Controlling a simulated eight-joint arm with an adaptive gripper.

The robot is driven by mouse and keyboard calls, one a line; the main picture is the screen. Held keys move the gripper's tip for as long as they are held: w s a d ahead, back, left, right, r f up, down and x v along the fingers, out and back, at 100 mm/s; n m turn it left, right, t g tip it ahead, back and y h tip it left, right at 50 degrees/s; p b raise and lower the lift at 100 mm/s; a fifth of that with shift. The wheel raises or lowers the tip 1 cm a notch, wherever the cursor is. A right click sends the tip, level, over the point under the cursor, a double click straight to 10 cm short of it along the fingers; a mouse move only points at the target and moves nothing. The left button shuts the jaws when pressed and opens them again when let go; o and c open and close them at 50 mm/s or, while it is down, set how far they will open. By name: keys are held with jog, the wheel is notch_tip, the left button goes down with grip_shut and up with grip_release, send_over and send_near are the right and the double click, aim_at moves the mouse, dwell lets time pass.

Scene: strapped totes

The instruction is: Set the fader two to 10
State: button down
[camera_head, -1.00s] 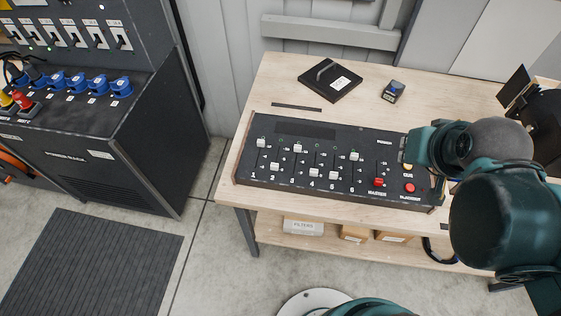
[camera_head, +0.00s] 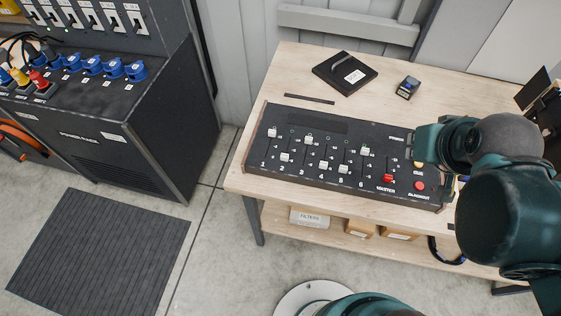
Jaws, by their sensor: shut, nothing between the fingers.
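The black fader console (camera_head: 318,128) lies on the wooden workbench. Its white fader caps stand at different heights along numbered slots. The cap of fader one (camera_head: 272,132) is high, and the cap of fader three (camera_head: 309,140) is also well up. A red master cap (camera_head: 388,178) is near its slot's front end. My teal arm reaches in from the right, over the console's right end. My gripper is hidden behind the arm, and nothing is seen touching fader two.
A black clipboard-like pad (camera_head: 345,72) and a small dark device (camera_head: 408,87) lie behind the console. A red button (camera_head: 420,186) and a yellow button (camera_head: 418,164) sit at its right end. A power rack (camera_head: 130,125) stands left. The space above the faders is clear.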

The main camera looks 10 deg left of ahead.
jog(key=a+f+n+g+p, duration=0.1)
jog(key=a+n+p, duration=0.1)
jog(key=a+n, duration=0.8)
jog(key=n+g+p, duration=0.3)
jog(key=n+p, duration=0.3)
jog(key=n, duration=1.7)
send_near(281, 169)
jog(key=s+r, duration=0.4)
jog(key=shift+s+a+f+n, duration=0.15)
jog(key=shift+s+n, duration=0.25)
jog(key=shift+n, duration=0.5)
jog(key=shift+f, duration=0.1)
jog(key=shift+b+x, duration=0.7)
jog(key=shift+x, duration=4.05)
jog(key=shift+w+f, duration=0.1)
jog(key=shift+w, duration=1.9)
